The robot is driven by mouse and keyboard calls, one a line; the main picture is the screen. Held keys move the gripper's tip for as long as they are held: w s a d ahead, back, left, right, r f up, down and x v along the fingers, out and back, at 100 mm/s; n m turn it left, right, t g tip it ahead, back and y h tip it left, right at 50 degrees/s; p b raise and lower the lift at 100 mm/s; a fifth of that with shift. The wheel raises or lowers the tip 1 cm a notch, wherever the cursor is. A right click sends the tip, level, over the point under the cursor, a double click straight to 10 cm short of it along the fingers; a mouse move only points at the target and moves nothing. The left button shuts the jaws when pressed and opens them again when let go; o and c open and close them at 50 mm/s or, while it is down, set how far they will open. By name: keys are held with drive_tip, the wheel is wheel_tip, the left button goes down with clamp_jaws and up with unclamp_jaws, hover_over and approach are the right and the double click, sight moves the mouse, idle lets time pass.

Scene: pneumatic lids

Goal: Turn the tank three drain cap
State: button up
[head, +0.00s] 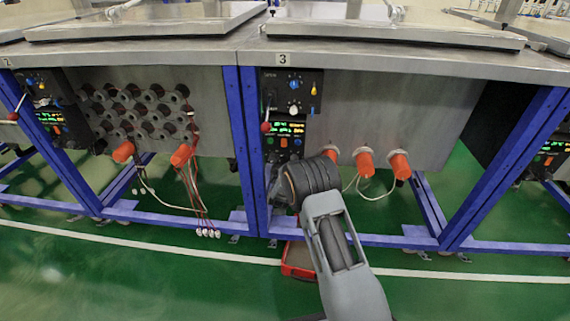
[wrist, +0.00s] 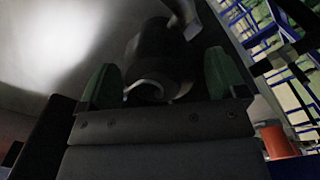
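Tank three (head: 400,115) is the grey metal tank under the "3" label, right of centre in the head view. The wrist view shows a dark, round fitting (wrist: 152,60) with a pale curved rim under the tank's grey underside; it may be the drain cap. A grey lever-like piece (wrist: 184,18) is beside it. My gripper (wrist: 162,82) has its two green fingertips apart, one on each side of the fitting. I cannot tell whether they touch it. In the head view my arm hides the gripper and the fitting.
Orange fittings with wires (head: 364,162) stick out low on tank three; one orange part (wrist: 279,141) shows at the wrist view's right. A control panel (head: 289,112) is left of the tank. Blue frame legs (head: 246,150) stand close by. A red object (head: 298,261) lies on the floor.

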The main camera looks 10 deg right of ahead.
drive_tip(key=shift+s, duration=0.1)
drive_tip(key=p+v, duration=0.4)
drive_tip(key=v, duration=0.9)
drive_tip(key=shift+s, duration=0.25)
drive_tip(key=shift+a, duration=0.15)
